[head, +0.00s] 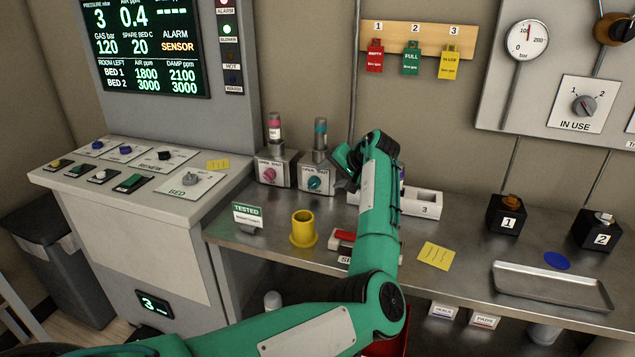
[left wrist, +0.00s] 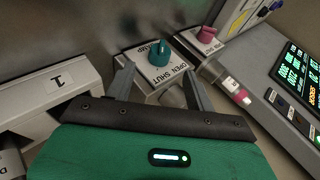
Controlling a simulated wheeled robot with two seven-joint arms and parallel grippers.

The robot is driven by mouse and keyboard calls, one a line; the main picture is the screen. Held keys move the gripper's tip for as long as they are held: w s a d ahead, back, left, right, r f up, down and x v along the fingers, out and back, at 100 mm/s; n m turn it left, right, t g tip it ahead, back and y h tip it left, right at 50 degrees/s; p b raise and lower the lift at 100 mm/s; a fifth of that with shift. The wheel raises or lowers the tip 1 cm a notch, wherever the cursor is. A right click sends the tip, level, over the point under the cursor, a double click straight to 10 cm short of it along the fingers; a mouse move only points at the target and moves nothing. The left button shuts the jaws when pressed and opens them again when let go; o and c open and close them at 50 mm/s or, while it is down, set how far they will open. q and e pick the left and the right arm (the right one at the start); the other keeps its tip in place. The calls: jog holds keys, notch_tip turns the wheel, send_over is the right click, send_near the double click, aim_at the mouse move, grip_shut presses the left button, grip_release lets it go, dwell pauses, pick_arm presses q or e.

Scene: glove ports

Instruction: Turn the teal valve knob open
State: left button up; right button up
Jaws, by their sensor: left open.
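The teal valve knob (head: 315,184) is on the front of a grey valve box (head: 311,172) at the back of the steel bench. My left gripper (head: 345,170) is just right of the teal knob in the head view. In the left wrist view its two fingers (left wrist: 158,80) are spread apart, with the knob beyond and between them, apparently not touched. My right gripper is in neither view.
A similar box with a pink knob (head: 269,174) stands close on the left. A white numbered holder (head: 421,203) is to the right. A yellow cup (head: 303,230) and a TESTED sign (head: 247,217) stand in front. A metal tray (head: 552,287) lies at the right.

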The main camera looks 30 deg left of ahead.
aim_at(317, 183)
pick_arm(q)
jog(key=x, duration=0.8)
jog(key=shift+w+p, duration=0.1)
jog(key=shift+p, duration=0.2)
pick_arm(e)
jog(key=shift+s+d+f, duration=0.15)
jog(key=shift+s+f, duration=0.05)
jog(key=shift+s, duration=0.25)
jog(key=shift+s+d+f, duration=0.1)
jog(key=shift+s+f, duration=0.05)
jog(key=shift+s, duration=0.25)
pick_arm(q)
jog(key=shift+c, duration=0.2)
